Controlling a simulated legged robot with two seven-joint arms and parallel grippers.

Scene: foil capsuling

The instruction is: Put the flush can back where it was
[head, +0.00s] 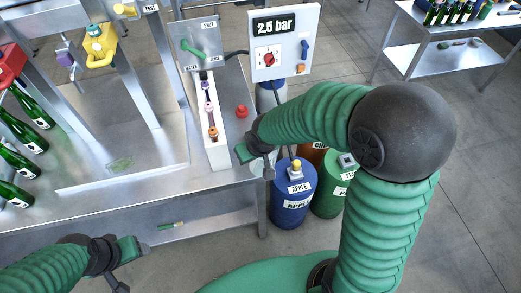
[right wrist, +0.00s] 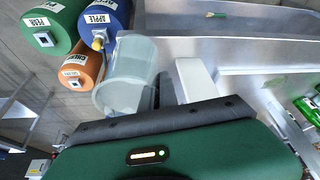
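No label that I can read says flush. Blue APPLE (head: 293,195), green PEAR (head: 328,195) and orange (head: 312,155) cans stand on the floor right of the bench, the orange one mostly hidden. A blue-grey can (head: 270,97) stands under the pressure panel, its label unreadable. My right gripper (head: 250,153) is at the bench's right edge, above and left of the APPLE can. A clear open container (right wrist: 128,70) is close to it in the right wrist view; whether it is gripped is hidden. My left gripper (head: 130,250) is low at the left, its finger gap unclear.
A steel bench (head: 120,170) carries a narrow white block with small coloured valves (head: 210,115) and a red button (head: 242,111). Green bottles (head: 25,125) line its left side. A panel (head: 285,42) reads 2.5 bar. Floor at the right is clear.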

